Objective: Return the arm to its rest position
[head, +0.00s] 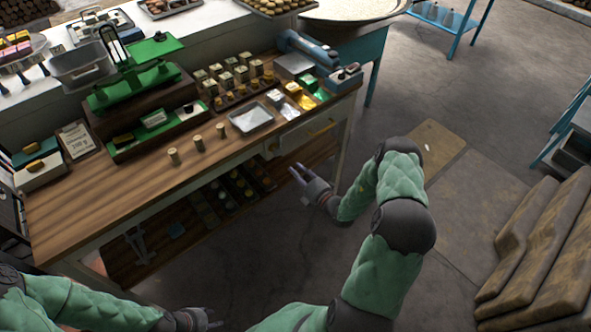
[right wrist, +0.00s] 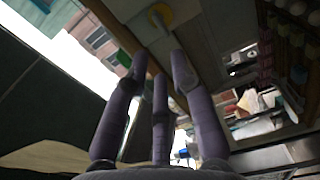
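My right arm comes in from the bottom of the head view, bends at a dark elbow, and reaches back toward the wooden workbench (head: 120,190). My right gripper (head: 295,172) hangs in front of the bench's drawer side, with its fingers apart and nothing between them. In the right wrist view its purple-grey fingers (right wrist: 160,85) are spread and empty. My left gripper (head: 214,319) is low at the bottom edge of the head view, clear of the bench. Its fingers look parted and empty, though they are small here.
The bench holds a green scale (head: 135,75), a metal tray (head: 250,117), several small weights (head: 197,143) and a blue device (head: 305,50). A lower shelf (head: 140,250) holds more items. Stacked brown sacks (head: 545,235) lie at right. The floor between is open.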

